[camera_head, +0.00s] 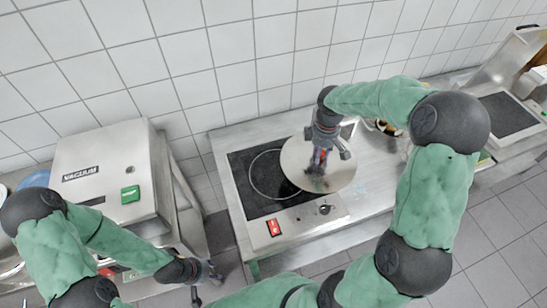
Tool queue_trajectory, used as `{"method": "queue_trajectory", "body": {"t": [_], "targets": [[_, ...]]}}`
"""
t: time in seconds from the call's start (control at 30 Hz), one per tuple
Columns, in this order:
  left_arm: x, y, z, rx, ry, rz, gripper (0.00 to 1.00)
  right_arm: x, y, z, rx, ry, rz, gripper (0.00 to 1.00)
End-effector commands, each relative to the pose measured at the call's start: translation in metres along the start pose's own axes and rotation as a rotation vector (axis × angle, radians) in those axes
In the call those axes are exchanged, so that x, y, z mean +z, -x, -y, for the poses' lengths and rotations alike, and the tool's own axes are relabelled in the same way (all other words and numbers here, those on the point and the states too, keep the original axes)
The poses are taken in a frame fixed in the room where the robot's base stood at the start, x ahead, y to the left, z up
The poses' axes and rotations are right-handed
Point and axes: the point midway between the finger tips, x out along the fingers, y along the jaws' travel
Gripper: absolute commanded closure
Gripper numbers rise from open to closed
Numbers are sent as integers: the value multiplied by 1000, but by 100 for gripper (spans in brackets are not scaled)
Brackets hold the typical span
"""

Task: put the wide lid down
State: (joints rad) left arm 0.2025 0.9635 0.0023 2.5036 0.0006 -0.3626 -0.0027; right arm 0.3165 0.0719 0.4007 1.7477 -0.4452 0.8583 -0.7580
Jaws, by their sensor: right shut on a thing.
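The wide lid (333,170) is a round, pale metal disc in the head view. It is over the right part of the black cooktop (248,199); I cannot tell whether it touches the surface below. My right gripper (318,165) comes down from above and is shut on the lid near its middle, hiding the grip itself. My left gripper (206,287) is low at the left, away from the lid, beside the vacuum machine; its fingers are too small and dark to tell open from shut.
A vacuum machine (105,165) with a green switch stands at the left. The cooktop has a red switch (274,227) and a black knob (325,209) at its front. The steel counter (372,178) extends right, with small items partly behind my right arm. A tiled wall closes the back.

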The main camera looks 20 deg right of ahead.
Motion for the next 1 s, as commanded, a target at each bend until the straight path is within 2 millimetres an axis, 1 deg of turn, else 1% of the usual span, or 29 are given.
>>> {"method": "queue_trajectory", "body": {"t": [0.17, 0.43, 0.6, 0.73, 1.0], "targets": [[0, -5, 2, 0, 0, 2, 60, -30, -15, 6, -1, 11, -1, 100], [0, -12, 4, 0, 0, 1, 60, -86, -41, 18, -1, 10, 0, 100], [0, -18, 6, 0, 0, 0, 60, -109, -70, 23, -3, 7, 1, 100], [-1, -20, 7, 0, 0, 0, 60, -121, -83, 24, -1, 5, 0, 100], [-1, -22, 8, 0, 0, 0, 60, -132, -96, 26, 1, 5, -1, 100]]}}
